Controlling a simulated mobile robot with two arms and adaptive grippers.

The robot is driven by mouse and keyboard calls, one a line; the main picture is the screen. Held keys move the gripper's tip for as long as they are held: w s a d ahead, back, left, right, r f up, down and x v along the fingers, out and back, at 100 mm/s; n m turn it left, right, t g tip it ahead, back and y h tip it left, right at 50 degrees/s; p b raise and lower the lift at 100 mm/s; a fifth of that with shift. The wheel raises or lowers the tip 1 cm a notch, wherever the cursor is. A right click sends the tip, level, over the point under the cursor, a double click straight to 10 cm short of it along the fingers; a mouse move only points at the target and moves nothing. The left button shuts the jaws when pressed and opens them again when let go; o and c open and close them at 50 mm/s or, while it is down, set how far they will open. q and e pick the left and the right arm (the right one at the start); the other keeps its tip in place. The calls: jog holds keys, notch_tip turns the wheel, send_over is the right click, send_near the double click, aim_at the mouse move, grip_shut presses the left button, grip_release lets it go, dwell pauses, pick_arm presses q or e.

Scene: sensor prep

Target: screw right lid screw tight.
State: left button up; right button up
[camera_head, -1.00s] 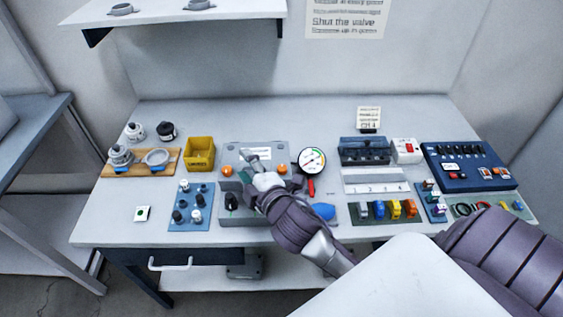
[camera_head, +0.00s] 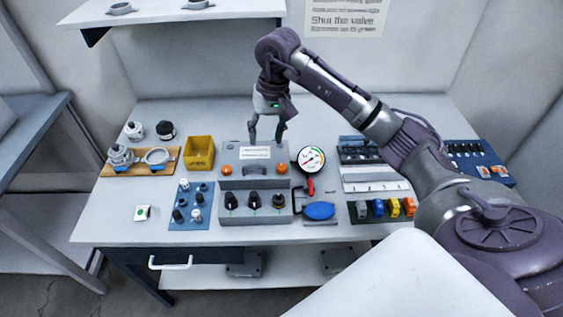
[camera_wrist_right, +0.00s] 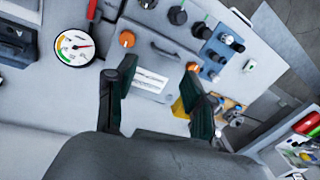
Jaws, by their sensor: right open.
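The right lid screw (camera_head: 282,168) is an orange knob on the right of a grey box lid (camera_head: 240,157). Its orange twin, the left lid screw (camera_head: 226,169), is on the left of the lid. My right gripper (camera_head: 267,137) points down, open and empty, at the back edge of the box, apart from both screws. In the right wrist view my gripper fingers (camera_wrist_right: 160,82) are spread over the lid's white label. The right lid screw (camera_wrist_right: 127,39) lies beyond one finger, near the gauge, and the left one (camera_wrist_right: 193,66) near the other. My left gripper is out of view.
A round gauge (camera_head: 312,159) with a red handle stands right of the box. A yellow bin (camera_head: 200,153) is to its left. Black knobs (camera_head: 252,201) line the box front. A blue oval (camera_head: 320,210) is at front right. The table behind the bin is clear.

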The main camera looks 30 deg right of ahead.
aim_at(282, 166)
jog(key=d+r+h, duration=0.1)
jog(key=d+h, duration=0.1)
jog(key=d, duration=0.2)
jog(key=shift+g, duration=0.3)
jog(key=f+p, duration=0.1)
jog(key=f, duration=0.3)
jog(key=f+p, duration=0.1)
jog(key=f, duration=0.3)
jog(key=f+p, duration=0.1)
jog(key=f, duration=0.3)
jog(key=shift+s+a, duration=0.15)
jog(key=shift+s, duration=0.2)
jog(key=shift+f, duration=0.65)
